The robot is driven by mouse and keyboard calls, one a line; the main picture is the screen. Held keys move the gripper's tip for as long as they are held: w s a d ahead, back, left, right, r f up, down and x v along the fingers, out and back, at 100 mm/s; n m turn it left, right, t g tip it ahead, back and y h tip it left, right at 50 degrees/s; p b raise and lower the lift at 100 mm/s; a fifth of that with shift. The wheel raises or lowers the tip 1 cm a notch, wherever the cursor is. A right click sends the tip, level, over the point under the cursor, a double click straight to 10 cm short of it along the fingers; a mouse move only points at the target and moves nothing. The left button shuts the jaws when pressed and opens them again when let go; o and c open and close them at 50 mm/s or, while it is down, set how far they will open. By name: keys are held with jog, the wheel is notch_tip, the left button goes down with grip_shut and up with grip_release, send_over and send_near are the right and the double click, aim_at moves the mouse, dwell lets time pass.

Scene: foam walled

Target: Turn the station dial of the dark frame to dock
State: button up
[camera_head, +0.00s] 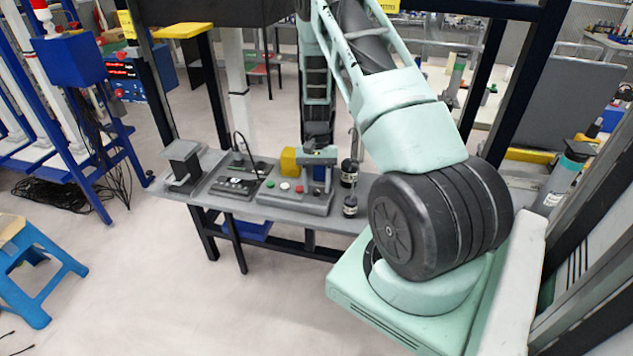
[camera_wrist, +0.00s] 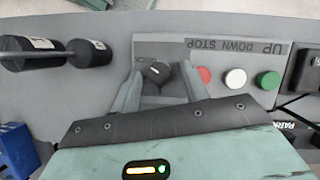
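The station dial (camera_wrist: 157,72) is a small black knob with a pale mark, on a light grey control box (camera_wrist: 220,97) in the wrist view. Small lettering beside it seems to read DOCK; I cannot tell exactly where the mark points. My gripper (camera_wrist: 160,76) is open, with one grey finger on each side of the dial. I cannot tell whether either finger touches it.
Red (camera_wrist: 203,75), white (camera_wrist: 236,78) and green (camera_wrist: 268,81) buttons stand in a row close to the dial. A yellow block (camera_head: 289,161) and a second button box (camera_head: 238,184) share the bench (camera_head: 262,214).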

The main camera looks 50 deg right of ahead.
jog(key=b+v, duration=0.2)
jog(key=v, duration=1.5)
jog(key=shift+r+b, duration=0.2)
jog(key=shift+b, duration=0.1)
